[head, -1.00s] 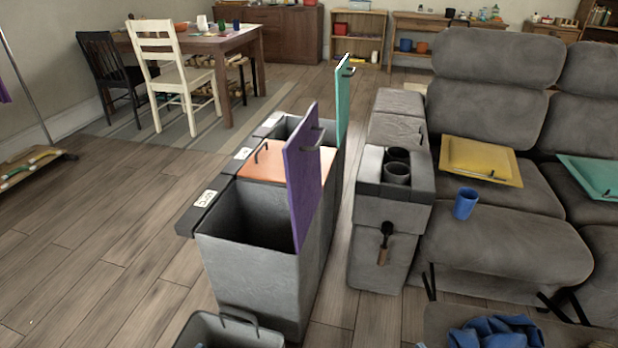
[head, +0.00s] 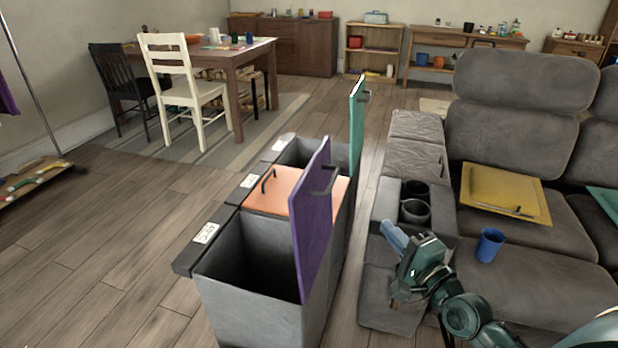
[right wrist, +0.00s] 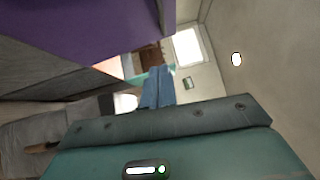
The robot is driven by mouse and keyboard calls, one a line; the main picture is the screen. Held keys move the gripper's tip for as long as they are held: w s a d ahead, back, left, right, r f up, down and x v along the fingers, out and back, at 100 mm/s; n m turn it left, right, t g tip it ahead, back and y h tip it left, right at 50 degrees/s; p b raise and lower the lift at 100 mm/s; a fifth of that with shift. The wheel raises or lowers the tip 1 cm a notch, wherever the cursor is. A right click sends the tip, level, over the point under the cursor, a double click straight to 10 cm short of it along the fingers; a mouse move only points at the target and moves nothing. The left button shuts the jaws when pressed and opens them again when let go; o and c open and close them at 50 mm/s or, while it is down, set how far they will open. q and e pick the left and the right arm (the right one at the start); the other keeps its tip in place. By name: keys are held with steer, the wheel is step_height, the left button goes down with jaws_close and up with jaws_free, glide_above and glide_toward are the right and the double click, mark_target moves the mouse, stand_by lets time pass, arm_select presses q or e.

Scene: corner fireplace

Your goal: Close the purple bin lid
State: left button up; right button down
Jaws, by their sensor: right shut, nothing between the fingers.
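The purple lid (head: 312,225) stands upright, open, on the right side of the nearest bin compartment. Its dark handle (head: 325,180) is on the right face. The grey bin (head: 250,315) below it is open at the top. In the right wrist view the purple lid (right wrist: 90,30) fills the upper left, close by. My right gripper (head: 392,235) is shut and empty, over the sofa console to the right of the lid and apart from it. Its closed blue fingers also show in the right wrist view (right wrist: 157,85). My left gripper is out of view.
An orange lid (head: 285,190) lies closed on the middle compartment. A teal lid (head: 356,120) stands open behind. The grey console (head: 385,290) with cup holders and the sofa (head: 540,245), holding a blue cup (head: 489,245), are at right.

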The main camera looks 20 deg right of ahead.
steer(key=w+a+r, duration=0.2)
steer(key=w+a, duration=0.2)
steer(key=w, duration=0.9)
steer(key=shift+m+p, duration=0.35)
steer(key=shift+m, duration=0.05)
steer(key=shift+w, duration=0.15)
